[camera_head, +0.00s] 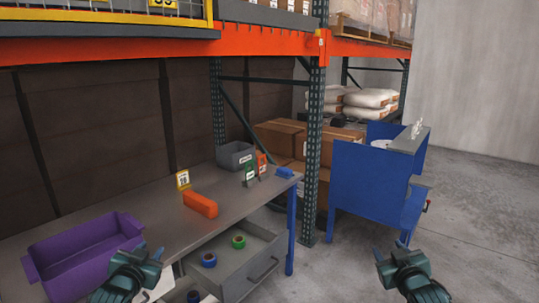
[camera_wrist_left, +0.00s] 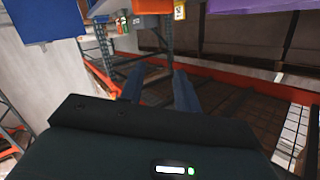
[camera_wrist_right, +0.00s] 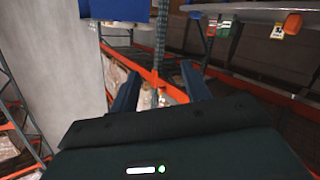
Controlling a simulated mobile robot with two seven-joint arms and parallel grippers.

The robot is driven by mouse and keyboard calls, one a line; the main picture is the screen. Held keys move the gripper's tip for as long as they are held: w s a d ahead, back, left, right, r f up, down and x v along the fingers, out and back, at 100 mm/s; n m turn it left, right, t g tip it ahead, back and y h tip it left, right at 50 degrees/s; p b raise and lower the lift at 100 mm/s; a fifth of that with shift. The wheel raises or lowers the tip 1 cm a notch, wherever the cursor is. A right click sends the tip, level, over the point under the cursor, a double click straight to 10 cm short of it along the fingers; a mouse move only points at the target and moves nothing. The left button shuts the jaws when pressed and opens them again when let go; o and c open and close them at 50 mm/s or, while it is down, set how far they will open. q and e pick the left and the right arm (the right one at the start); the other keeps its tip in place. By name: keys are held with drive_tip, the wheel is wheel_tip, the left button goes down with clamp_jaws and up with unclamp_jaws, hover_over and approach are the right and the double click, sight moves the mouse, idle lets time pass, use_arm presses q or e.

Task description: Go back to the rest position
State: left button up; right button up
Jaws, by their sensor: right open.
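My left gripper (camera_head: 139,252) is at the lower left of the head view, in front of the table's near edge and beside the purple bin. In the left wrist view its two fingers (camera_wrist_left: 155,90) stand apart with nothing between them. My right gripper (camera_head: 389,252) is at the lower right of the head view, over bare floor and in front of the blue stand. In the right wrist view its fingers (camera_wrist_right: 159,88) are apart and empty.
A grey table (camera_head: 159,238) holds a purple bin (camera_head: 85,245), an orange block (camera_head: 200,204) and a grey box (camera_head: 235,155). Its drawer (camera_head: 232,272) stands open with green and blue tape rolls. A rack post (camera_head: 313,150) and blue stand (camera_head: 365,180) are behind. Floor at right is clear.

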use_arm(q)
drive_tip(key=s+d+f+g+h, duration=0.1)
drive_tip(key=s+d+f+g, duration=0.1)
drive_tip(key=s+d+f, duration=0.45)
drive_tip(key=s+d+f+g+h, duration=0.15)
drive_tip(key=s+d+f, duration=0.25)
drive_tip(key=s+f, duration=0.55)
use_arm(e)
drive_tip(key=s+a+f+g+y, duration=0.1)
drive_tip(key=s+a+f+g, duration=0.1)
drive_tip(key=s+a+f, duration=0.45)
drive_tip(key=s+a+f+g+y, duration=0.15)
drive_tip(key=s+a+f, duration=0.25)
drive_tip(key=s+f, duration=0.55)
use_arm(q)
drive_tip(key=s+d+g, duration=0.1)
drive_tip(key=s+d, duration=0.2)
drive_tip(key=s, duration=0.6)
drive_tip(key=s+d+f+g+h, duration=0.1)
drive_tip(key=s+d, duration=0.2)
drive_tip(key=s, duration=0.6)
use_arm(e)
drive_tip(key=s+a+g, duration=0.1)
drive_tip(key=s+a, duration=0.2)
drive_tip(key=s, duration=0.6)
drive_tip(key=s+a+f+g+y, duration=0.1)
drive_tip(key=s+a, duration=0.2)
drive_tip(key=s, duration=0.6)
